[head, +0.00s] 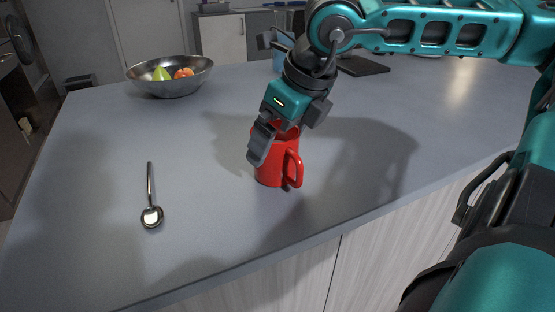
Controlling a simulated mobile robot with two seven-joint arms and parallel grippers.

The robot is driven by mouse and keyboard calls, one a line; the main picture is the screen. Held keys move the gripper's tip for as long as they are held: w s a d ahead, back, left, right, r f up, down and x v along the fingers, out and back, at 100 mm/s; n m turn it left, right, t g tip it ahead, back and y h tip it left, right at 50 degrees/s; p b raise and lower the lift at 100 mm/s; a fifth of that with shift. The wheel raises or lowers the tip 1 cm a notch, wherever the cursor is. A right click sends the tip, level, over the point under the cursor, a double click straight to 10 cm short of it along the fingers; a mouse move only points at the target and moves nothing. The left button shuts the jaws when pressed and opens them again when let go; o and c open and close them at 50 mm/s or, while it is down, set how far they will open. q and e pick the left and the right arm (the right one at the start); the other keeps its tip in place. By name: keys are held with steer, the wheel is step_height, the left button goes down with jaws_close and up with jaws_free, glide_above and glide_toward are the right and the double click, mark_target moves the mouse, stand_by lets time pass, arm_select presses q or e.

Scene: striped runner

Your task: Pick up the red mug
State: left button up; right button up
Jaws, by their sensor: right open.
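The red mug (272,171) stands upright on the grey counter (200,240), with its handle on the right, toward the front. My right gripper (268,142) reaches down from the upper right and is open at the mug's top. One finger shows in front of the mug's upper left side. The other finger and most of the rim are hidden behind the gripper, so I cannot tell whether the fingers touch the mug. My left gripper is not in view.
A spoon (151,200) lies on the counter to the left. A metal bowl (170,79) with fruit stands at the back left. A dark flat board (362,66) lies behind my right arm. The counter's front edge runs close below the mug. The counter between spoon and mug is clear.

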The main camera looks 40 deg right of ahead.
steer(key=shift+w+f, duration=0.1)
steer(key=shift+f, duration=0.15)
steer(key=c, duration=1.2)
steer(key=shift+o, duration=0.2)
steer(key=shift+r, duration=0.1)
